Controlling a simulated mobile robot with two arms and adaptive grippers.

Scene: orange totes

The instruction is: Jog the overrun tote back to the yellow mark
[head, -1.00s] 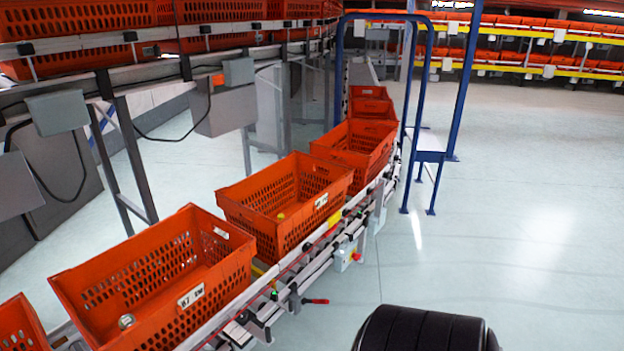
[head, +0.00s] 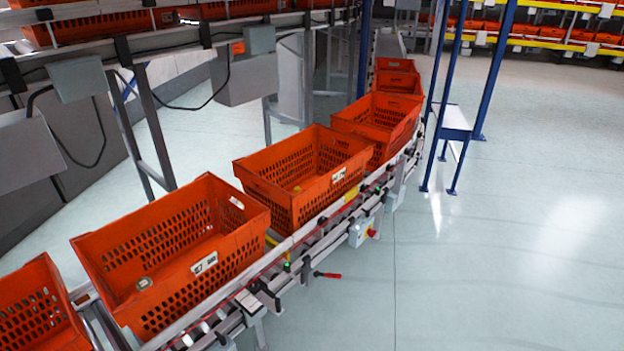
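Orange slatted totes stand in a line on a roller conveyor that runs from the lower left to the upper middle. The nearest whole tote (head: 150,285) has a white label and a small pale item inside. A third tote (head: 370,127) stands further along. A yellow mark (head: 350,195) shows on the conveyor's near rail, beside the second tote's right end. Another yellow strip (head: 272,240) shows in the gap between the first and second totes. I cannot tell which tote is the overrun one. Neither gripper is in view.
A partly cut-off tote (head: 40,310) stands at the lower left. A red-handled lever (head: 327,275) and a control box (head: 362,234) stick out from the conveyor's near side. A blue frame (head: 490,70) stands beyond. The floor at right is clear.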

